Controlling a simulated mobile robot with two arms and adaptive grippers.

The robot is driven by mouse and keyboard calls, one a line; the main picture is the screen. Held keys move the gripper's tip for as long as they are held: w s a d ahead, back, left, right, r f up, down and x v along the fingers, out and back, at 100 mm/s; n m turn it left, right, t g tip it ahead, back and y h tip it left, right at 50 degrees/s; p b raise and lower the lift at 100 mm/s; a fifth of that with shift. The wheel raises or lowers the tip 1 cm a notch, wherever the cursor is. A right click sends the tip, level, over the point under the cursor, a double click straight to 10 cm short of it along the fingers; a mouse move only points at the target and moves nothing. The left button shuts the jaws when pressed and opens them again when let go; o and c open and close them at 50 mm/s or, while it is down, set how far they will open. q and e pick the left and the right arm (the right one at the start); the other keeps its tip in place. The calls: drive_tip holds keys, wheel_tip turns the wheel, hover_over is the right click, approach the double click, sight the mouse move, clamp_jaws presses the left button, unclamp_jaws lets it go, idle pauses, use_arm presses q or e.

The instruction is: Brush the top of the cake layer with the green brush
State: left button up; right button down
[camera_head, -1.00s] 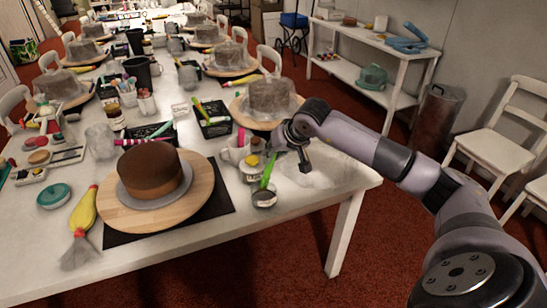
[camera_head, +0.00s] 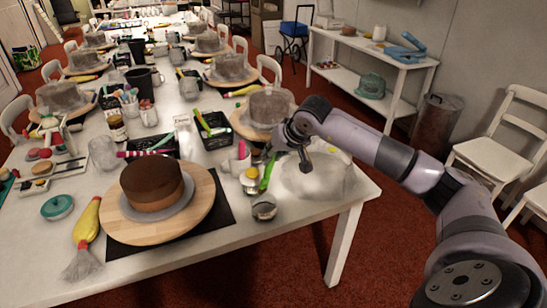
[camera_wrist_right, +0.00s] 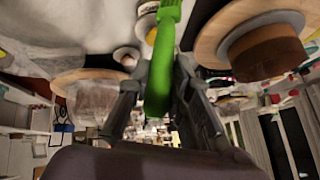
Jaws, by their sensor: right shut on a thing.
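The cake layer (camera_head: 150,177), dark brown on top and lighter brown below, sits on a grey round board (camera_head: 184,204) on a wooden turntable (camera_head: 125,229). My right gripper (camera_head: 290,150) is to the right of the turntable, above the table's right end. It is shut on the green brush (camera_head: 266,176), which hangs steeply with its lower end just above a small cup (camera_head: 264,208). In the right wrist view the green handle (camera_wrist_right: 161,75) lies between the fingers, and the cake (camera_wrist_right: 268,58) is at upper right. My left gripper is not in view.
A yellow piping bag (camera_head: 87,222) lies left of the turntable. A white mug (camera_head: 236,163) and a yellow-topped jar (camera_head: 250,180) stand between turntable and gripper. A crumpled clear bag (camera_head: 318,177) lies at the right end. Another wrapped cake (camera_head: 270,106) stands behind the gripper.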

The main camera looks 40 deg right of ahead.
drive_tip(key=shift+r+p, duration=0.6)
drive_tip(key=shift+r, duration=0.85)
